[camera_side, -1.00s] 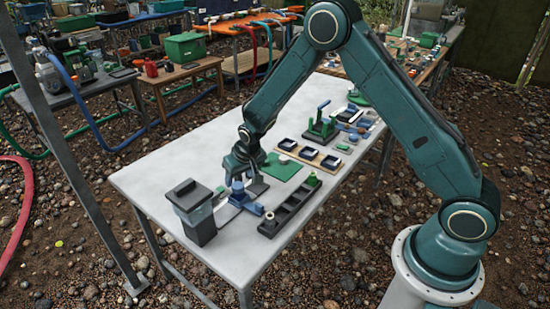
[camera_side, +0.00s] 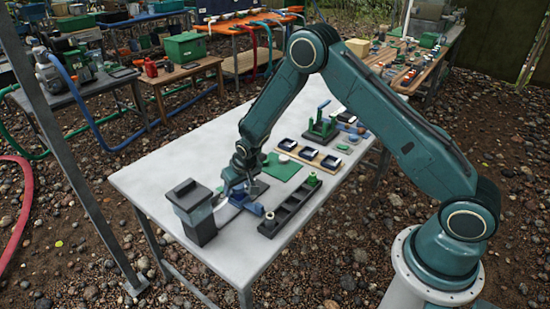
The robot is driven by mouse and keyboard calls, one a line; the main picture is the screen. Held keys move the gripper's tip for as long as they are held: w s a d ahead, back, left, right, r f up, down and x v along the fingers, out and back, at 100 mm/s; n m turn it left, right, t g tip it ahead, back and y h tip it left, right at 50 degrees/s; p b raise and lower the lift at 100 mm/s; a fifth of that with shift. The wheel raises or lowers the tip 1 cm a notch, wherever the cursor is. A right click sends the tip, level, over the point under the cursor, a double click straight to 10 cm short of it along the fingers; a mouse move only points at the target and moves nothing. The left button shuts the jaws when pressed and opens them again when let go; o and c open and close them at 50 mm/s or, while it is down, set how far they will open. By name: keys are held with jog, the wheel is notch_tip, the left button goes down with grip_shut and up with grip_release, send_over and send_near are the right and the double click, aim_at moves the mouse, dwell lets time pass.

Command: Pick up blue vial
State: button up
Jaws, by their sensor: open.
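A small blue object (camera_side: 238,197), which looks like the blue vial, is on the white table beside the dark bin. My gripper (camera_side: 243,187) points down right at it, with its open fingers at the vial's upper part. The fingers cover much of the vial, so I cannot tell whether they touch it or stand on both sides of it. A blue block (camera_side: 256,209) lies just to the right of the vial.
A dark grey bin (camera_side: 191,215) stands to the left. A long black rack (camera_side: 290,210) with small green and pale items is at right. A green mat (camera_side: 282,168), a wooden tray (camera_side: 309,157) and a green fixture (camera_side: 321,127) are behind. The front left tabletop (camera_side: 140,180) is clear.

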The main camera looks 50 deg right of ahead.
jog(key=shift+w+f, duration=0.1)
jog(key=shift+f, duration=0.15)
dwell(0.3)
jog(key=c, duration=1.1)
